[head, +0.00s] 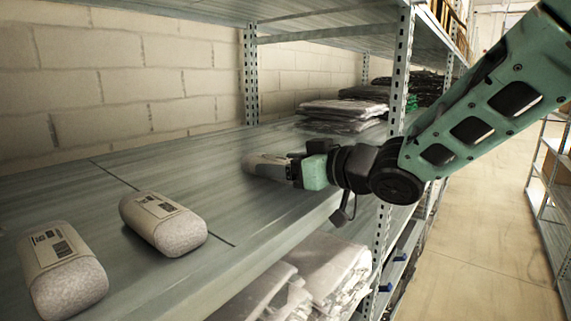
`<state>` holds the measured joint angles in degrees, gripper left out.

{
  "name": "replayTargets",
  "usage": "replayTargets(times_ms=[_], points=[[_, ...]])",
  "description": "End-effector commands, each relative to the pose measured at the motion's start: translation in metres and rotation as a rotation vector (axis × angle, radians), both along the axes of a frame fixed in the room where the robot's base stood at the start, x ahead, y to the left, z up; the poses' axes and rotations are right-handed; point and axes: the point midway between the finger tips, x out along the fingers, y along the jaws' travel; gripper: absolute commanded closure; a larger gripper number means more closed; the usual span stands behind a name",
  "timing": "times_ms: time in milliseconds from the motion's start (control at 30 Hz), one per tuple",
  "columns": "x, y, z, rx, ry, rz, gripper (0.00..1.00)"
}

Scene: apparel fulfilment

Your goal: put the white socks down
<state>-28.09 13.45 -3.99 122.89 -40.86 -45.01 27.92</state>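My gripper (281,169) reaches in over the shelf from the right, roughly level and low above the shelf board. A pale rolled sock bundle (262,164), seemingly the white socks, is at its fingertips, and the gripper looks shut on it. The fingers hide the bundle's right end. The bundle is at or just above the board; I cannot tell whether it touches. Two more light grey sock bundles with printed paper bands lie on the same shelf, one (165,225) at left centre and one (62,272) at the lower left.
The grey shelf board (130,180) has free room around the held bundle and toward the back wall. Stacks of folded, bagged garments (340,112) lie farther along it. A perforated upright (397,75) stands close to my arm. Bagged clothes (325,268) fill the shelf below.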

Motion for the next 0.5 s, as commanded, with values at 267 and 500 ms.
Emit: replayTargets(times_ms=[267, 500], points=[[-0.007, -0.010, 0.003, 0.001, -0.001, -0.002, 0.28], [-0.037, -0.048, 0.010, 0.001, -0.003, -0.004, 0.28]])
